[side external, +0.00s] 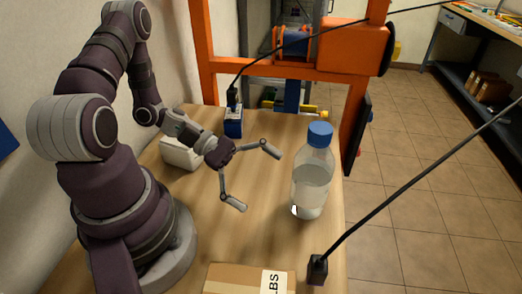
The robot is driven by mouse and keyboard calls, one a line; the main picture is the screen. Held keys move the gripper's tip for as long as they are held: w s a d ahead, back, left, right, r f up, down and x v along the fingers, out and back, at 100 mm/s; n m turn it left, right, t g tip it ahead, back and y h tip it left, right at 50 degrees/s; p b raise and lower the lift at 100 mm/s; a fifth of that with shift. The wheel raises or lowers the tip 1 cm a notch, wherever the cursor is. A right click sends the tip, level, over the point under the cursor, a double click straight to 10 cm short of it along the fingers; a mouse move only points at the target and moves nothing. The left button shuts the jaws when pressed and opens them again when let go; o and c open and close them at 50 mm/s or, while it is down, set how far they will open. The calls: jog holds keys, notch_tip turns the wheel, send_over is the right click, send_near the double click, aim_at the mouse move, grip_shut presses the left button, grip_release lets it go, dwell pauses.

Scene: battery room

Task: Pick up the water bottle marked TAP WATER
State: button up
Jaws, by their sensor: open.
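A clear water bottle (312,178) with a blue cap stands upright on the wooden table near its right edge. It is partly filled with clear liquid. A small white patch shows low on its left side, and no lettering can be read on the bottle. My gripper (257,181) is open and empty, left of the bottle. Its two fingers are spread, one towards the back and one towards the front, with the open side facing the bottle. A gap shows between the fingertips and the bottle.
A cardboard box (235,279) with a white label lies at the front. A dark block (317,268) with a black cable stands front right. Behind my gripper are a blue box (233,122) and a white object (181,153). An orange frame (356,120) rises beyond the table.

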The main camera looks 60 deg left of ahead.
aim_at(312, 170)
jog(key=n+t, duration=0.2)
jog(key=n, duration=0.1)
jog(key=w+a+n+t, duration=0.1)
jog(key=n+t, duration=0.1)
jog(key=w+n+t+y, duration=0.1)
jog(key=n+t, duration=0.1)
jog(key=n, duration=0.1)
jog(key=shift+w+a+r+n+t, duration=0.2)
jog(key=shift+a+n+t, duration=0.1)
jog(key=shift+a+t, duration=0.1)
jog(key=x, duration=0.7)
jog(key=shift+w+d, duration=0.1)
jog(key=shift+w, duration=0.2)
jog(key=c, duration=1.3)
jog(key=shift+r, duration=0.1)
